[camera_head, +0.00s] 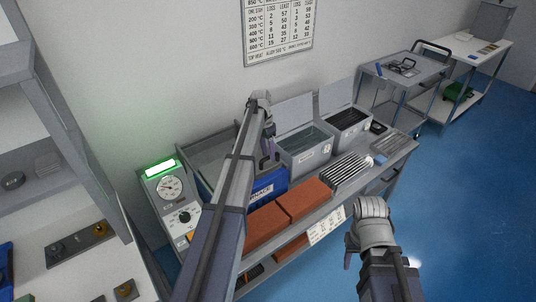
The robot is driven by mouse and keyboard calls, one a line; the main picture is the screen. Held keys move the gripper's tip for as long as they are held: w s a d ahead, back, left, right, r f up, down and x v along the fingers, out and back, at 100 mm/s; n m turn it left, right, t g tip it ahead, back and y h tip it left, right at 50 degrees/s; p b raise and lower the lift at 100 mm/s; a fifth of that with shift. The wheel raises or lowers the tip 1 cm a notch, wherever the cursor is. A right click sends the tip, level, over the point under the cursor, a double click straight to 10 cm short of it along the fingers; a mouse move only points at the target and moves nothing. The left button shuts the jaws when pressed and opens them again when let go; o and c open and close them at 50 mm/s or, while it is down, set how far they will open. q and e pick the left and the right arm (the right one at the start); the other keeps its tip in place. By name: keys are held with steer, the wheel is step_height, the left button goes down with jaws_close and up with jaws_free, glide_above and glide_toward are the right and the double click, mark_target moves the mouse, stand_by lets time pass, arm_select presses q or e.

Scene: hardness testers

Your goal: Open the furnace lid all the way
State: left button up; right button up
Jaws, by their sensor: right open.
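The furnace is a blue-fronted box (268,187) with a white-lettered label, on the bench behind my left arm. A grey panel or frame (206,157) shows left of the arm; I cannot tell whether it is the furnace lid or how far it is open, as my arm covers much of this area. My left gripper (268,157) hangs from the arm's far end, over the furnace's back right, beside the first tank. Its fingers are too small to read, and contact cannot be told. My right gripper (349,256) is open, low in front of the bench and away from the furnace.
A control box (171,192) with a dial and lit green display stands left of the furnace. Two grey tanks (306,155) with raised lids stand right. Orange-brown bricks (268,224) and a ribbed rack (350,172) lie in front. Blue floor (470,220) is clear at right.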

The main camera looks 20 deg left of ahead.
arm_select(q)
jaws_close()
stand_by(1.3)
